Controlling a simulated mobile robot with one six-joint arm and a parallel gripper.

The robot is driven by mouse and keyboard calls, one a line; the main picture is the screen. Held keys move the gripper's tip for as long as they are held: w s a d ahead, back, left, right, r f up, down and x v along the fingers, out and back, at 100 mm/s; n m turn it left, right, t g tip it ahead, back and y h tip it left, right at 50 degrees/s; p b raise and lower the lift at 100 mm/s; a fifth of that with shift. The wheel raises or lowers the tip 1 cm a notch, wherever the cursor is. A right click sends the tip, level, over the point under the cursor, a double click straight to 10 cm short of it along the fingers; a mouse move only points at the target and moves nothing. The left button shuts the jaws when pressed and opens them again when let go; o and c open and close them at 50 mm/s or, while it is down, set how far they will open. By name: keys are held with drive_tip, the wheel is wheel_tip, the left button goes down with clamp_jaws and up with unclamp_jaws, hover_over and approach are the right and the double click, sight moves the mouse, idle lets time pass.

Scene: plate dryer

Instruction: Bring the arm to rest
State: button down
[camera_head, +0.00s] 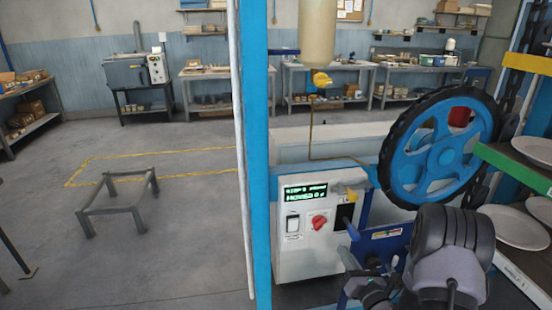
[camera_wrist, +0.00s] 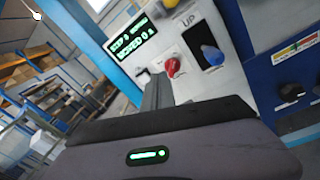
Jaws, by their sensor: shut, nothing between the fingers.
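My arm is at the lower right of the head view, in front of a white control box (camera_head: 306,252). My gripper (camera_wrist: 158,82) shows in the wrist view with its dark fingers together and nothing between them. It points toward the control box, which also fills the upper middle of the wrist view (camera_wrist: 140,30). The box has a lit green display (camera_head: 306,193), a red knob (camera_head: 319,222) and a blue lever (camera_wrist: 212,55) on a black plate marked UP. I cannot tell the exact gap between the fingertips and the panel.
A blue post (camera_head: 257,150) stands left of the box. A big blue wheel (camera_head: 440,150) with a black tyre stands behind my arm. White plates (camera_head: 515,226) sit on racks at the right edge. A low grey frame (camera_head: 118,205) stands on open floor at left.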

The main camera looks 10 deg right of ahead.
drive_tip(key=s+a+r+n+g+y+b, duration=0.1)
drive_tip(key=s+a+r+n+g+y, duration=0.3)
drive_tip(key=a+r+n+y, duration=0.5)
drive_tip(key=s+a+r+n+g+y+b, duration=0.15)
drive_tip(key=s+a+r+n+g, duration=0.3)
drive_tip(key=a, duration=0.85)
drive_tip(key=s+a+r+n+g+h, duration=0.1)
drive_tip(key=s+a+n+g, duration=0.2)
drive_tip(key=s+n, duration=0.35)
drive_tip(key=s+a+r+n+g+h, duration=0.1)
drive_tip(key=s+a+n+g, duration=0.35)
drive_tip(key=s, duration=0.25)
drive_tip(key=s+d+n+t+h+b, duration=0.1)
drive_tip(key=s+d+n+t+h, duration=0.3)
drive_tip(key=s+d+n+h, duration=0.3)
drive_tip(key=d+n+h, duration=0.1)
drive_tip(key=d+n, duration=0.2)
drive_tip(key=shift+s+d+h+b, duration=0.3)
drive_tip(key=shift+s+d+h, duration=0.05)
drive_tip(key=shift+s+d, duration=0.05)
